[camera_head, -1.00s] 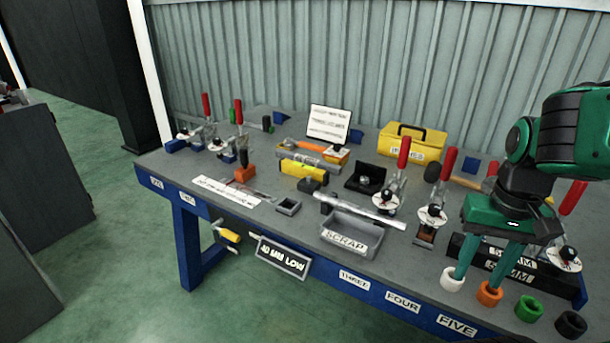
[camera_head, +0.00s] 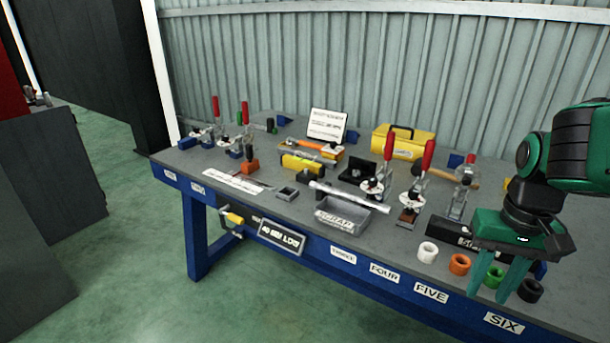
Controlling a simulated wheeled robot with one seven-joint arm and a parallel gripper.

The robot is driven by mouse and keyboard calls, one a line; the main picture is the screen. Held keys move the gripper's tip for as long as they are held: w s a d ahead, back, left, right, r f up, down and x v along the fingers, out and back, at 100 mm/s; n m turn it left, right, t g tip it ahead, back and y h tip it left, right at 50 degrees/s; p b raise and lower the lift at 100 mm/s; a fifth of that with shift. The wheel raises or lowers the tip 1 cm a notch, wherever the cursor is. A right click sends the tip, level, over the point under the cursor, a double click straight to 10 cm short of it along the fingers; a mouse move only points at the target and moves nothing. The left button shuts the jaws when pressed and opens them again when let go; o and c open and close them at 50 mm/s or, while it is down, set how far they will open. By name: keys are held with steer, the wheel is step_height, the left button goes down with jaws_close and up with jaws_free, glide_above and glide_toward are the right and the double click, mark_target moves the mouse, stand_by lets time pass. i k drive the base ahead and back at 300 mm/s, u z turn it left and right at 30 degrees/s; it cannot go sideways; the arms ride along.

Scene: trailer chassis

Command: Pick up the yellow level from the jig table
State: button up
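The yellow level (camera_head: 303,164) lies on the grey top of the jig table (camera_head: 262,208), left of the middle in the head view. It is a short yellow bar with dark marks. A black block stands close in front of it and an orange-and-silver tool lies behind it. My gripper (camera_head: 489,298) is at the lower right, well away from the level.
White (camera_head: 428,252), orange, green and black rings stand along the front right. Upright red-handled toggle clamps (camera_head: 422,172) and a grey scrap bin (camera_head: 343,216) stand between my gripper and the level. A yellow toolbox (camera_head: 401,145) and a white sign (camera_head: 327,125) are behind. Floor is clear in front.

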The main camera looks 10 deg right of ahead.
mark_target(297, 164)
steer(key=u, duration=2.1)
steer(key=i, duration=1.6)
steer(key=z, duration=2.65)
steer(key=i, duration=0.2)
steer(key=z, duration=0.3)
